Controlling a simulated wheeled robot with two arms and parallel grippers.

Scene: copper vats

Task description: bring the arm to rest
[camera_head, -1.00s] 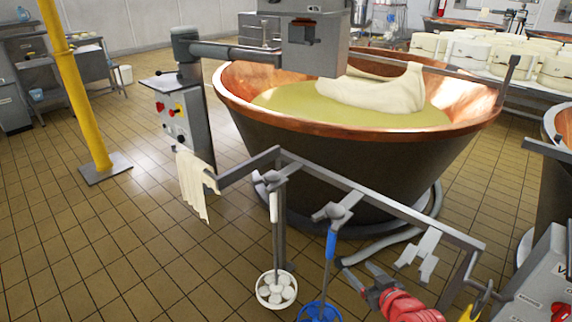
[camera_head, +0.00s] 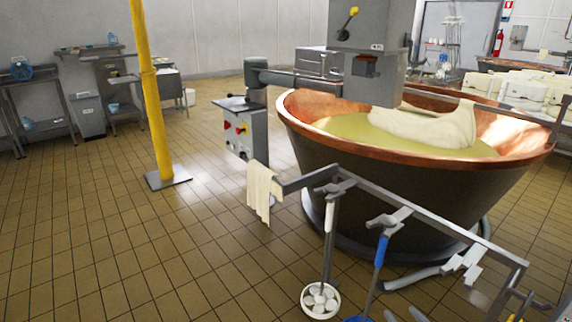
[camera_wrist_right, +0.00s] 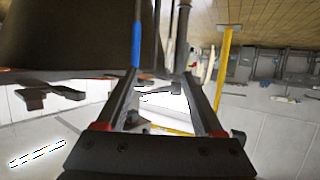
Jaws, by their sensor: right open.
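My right gripper (camera_wrist_right: 163,88) shows in the wrist view with its two dark fingers spread apart. Nothing is clearly gripped between them. Behind the fingers, a blue handle (camera_wrist_right: 136,45) runs past the left finger; I cannot tell how near it is. In the head view only a small grey piece at the bottom edge may belong to this gripper; the rest of the arm is out of frame. My left gripper is not in view.
A metal rail (camera_head: 440,222) carries a blue-handled tool (camera_head: 381,250), a white-bottomed tool (camera_head: 320,301) and a cloth (camera_head: 262,190). Behind it stands a copper vat (camera_head: 400,185). A yellow post (camera_head: 152,110) stands left. The tiled floor (camera_head: 90,240) at left is clear.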

